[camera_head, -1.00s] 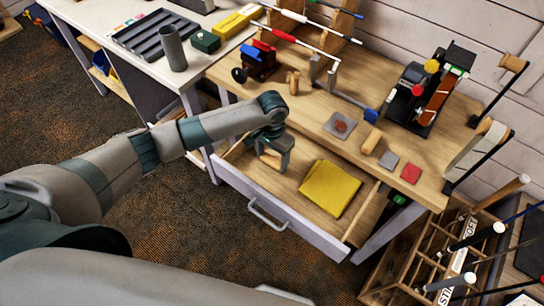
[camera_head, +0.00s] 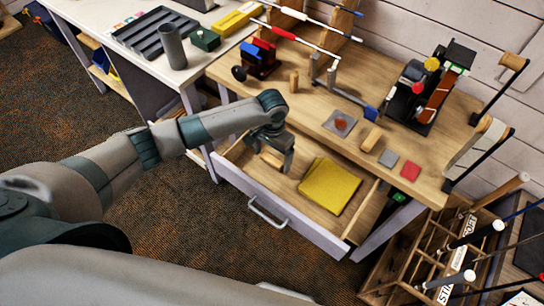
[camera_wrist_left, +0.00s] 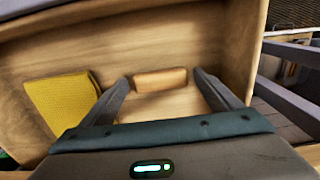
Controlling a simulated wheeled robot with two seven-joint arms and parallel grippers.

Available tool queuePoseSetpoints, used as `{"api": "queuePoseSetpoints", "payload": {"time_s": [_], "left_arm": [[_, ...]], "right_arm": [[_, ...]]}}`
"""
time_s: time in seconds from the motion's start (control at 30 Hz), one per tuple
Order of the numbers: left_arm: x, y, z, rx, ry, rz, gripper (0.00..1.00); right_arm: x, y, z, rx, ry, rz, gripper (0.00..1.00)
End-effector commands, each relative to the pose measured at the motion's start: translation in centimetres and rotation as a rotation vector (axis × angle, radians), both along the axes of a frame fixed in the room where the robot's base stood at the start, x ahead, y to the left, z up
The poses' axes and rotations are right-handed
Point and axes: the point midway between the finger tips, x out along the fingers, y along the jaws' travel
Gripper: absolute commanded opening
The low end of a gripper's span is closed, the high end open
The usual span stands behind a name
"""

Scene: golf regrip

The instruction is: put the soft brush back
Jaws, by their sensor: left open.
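A small tan wooden block (camera_head: 270,158) lies in the open drawer (camera_head: 285,212), near its left end; no bristles show, so I cannot tell surely that it is the soft brush. In the left wrist view, the block (camera_wrist_left: 160,79) lies on the drawer floor, between and just beyond my fingertips. My left gripper (camera_head: 275,154) is open and empty over it, with a finger on each side (camera_wrist_left: 161,82). The fingers partly hide the block in the head view. My right gripper is not in view.
A folded yellow cloth (camera_head: 330,186) lies in the drawer beside the gripper. The workbench (camera_head: 315,110) above holds a vise (camera_head: 258,58), another wooden block (camera_head: 372,138) and small square pads. A wooden club rack (camera_head: 400,265) stands at lower right. The drawer walls stand close around the gripper.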

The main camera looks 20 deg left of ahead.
Motion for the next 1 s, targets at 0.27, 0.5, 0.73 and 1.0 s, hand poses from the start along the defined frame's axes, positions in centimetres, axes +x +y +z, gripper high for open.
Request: {"api": "queuePoseSetpoints", "payload": {"time_s": [0.27,0.5,0.73,1.0], "left_arm": [[0.1,0.0,3.1,0.0,-0.003,-0.001,0.84],[0.1,-0.1,7.4,-0.002,-0.003,0.0,0.84],[0.1,0.0,10.7,-0.001,-0.002,0.001,0.84],[0.0,0.0,11.8,0.0,0.001,0.0,0.84]], "right_arm": [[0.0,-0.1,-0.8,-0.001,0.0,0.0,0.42],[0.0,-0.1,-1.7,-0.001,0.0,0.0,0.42],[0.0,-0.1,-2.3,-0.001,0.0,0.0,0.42],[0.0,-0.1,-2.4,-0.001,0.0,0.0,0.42]]}}
